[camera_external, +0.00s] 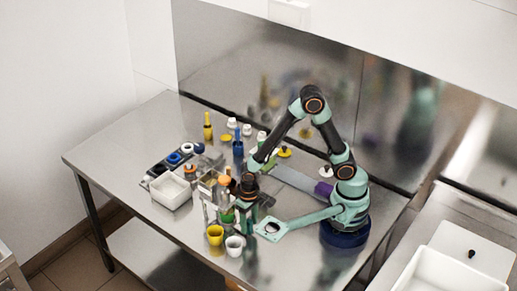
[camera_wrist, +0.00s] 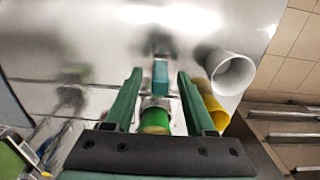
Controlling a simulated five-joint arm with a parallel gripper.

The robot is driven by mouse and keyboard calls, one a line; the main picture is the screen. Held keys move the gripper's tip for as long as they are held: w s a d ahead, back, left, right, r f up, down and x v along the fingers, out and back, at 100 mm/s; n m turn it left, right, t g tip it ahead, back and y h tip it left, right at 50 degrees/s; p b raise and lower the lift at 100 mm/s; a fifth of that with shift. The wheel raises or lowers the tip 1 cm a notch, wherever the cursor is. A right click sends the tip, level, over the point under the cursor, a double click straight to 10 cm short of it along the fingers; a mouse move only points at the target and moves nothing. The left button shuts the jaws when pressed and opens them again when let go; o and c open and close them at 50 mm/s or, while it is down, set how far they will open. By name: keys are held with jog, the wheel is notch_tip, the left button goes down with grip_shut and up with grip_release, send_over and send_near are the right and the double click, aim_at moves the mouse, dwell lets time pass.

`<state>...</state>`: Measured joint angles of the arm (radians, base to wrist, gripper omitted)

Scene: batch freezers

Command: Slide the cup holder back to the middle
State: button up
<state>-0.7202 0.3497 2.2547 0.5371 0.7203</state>
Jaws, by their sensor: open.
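My gripper (camera_external: 232,207) is low over the front part of the steel table, and its open fingers also show in the wrist view (camera_wrist: 159,76). A green cylinder with a tan end (camera_wrist: 155,117) lies between the fingers, with clear space on both sides. A small teal block (camera_wrist: 160,74) is just beyond it, between the fingertips. I cannot tell for sure which piece is the cup holder; it may be this green and teal part. A yellow cup (camera_external: 215,235) and a white cup (camera_external: 235,246) stand beside it, also in the wrist view (camera_wrist: 216,113) (camera_wrist: 232,73).
A white tub (camera_external: 171,191) and several small jars and bottles stand left of my gripper. A blue bottle (camera_external: 238,145) stands behind. The table's left end is bare.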

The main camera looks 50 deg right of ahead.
grip_shut()
dwell(1.4)
